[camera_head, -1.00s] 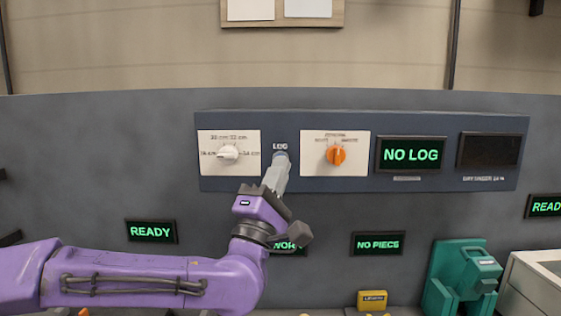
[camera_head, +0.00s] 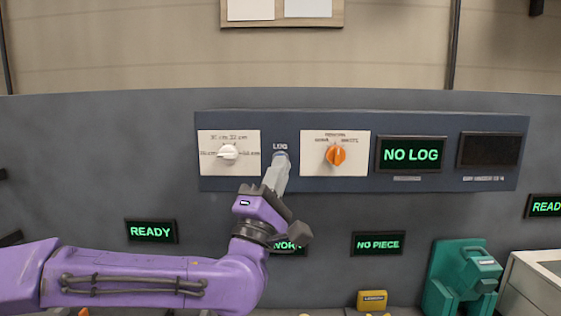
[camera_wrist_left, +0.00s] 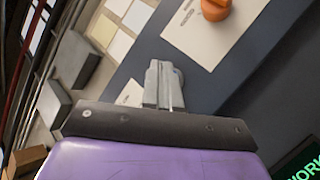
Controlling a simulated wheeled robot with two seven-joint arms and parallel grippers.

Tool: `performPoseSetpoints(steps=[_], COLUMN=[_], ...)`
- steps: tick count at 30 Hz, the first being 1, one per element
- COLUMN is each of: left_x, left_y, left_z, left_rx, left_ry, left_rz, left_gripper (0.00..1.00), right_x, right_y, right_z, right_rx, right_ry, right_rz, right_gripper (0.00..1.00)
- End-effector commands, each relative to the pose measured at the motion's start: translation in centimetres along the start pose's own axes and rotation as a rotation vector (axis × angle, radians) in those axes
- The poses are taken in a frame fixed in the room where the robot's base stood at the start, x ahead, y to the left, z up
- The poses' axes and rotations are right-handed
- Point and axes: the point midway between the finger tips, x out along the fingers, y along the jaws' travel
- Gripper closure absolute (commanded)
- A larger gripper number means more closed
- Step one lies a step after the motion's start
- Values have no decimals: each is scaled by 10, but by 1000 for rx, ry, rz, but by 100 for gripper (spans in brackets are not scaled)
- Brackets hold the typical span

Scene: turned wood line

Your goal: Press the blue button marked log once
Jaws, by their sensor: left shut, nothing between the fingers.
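The blue control panel (camera_head: 285,125) is mounted on the grey wall. The word LOG (camera_head: 280,146) is printed on it between two white dial plates. My left gripper (camera_head: 280,158) is shut and empty, with its fingertips right at the spot below this label. The fingers hide most of the log button; only a small bluish edge may show around the tips. I cannot tell whether they touch or press it. In the left wrist view the shut fingers (camera_wrist_left: 164,88) point at the panel, with a rounded grey shape just behind the tips. My right gripper is not in view.
A white knob (camera_head: 228,152) is left of the fingers and an orange knob (camera_head: 335,154) is right of them. A screen (camera_head: 411,155) reads NO LOG; a dark screen (camera_head: 489,151) is beside it. A teal machine (camera_head: 462,280) stands lower right.

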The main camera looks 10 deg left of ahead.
Motion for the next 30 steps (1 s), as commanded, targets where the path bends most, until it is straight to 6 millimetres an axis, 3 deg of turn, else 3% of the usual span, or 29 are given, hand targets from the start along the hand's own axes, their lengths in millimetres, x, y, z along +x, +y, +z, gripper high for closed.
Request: performPoseSetpoints(steps=[30], left_x=[7], left_y=[-5], left_z=[-5], left_rx=[0], left_ry=[0], left_rz=[0], left_gripper=[100], right_x=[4], right_y=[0], right_z=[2], right_rx=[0], right_ry=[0], right_rz=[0], right_gripper=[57])
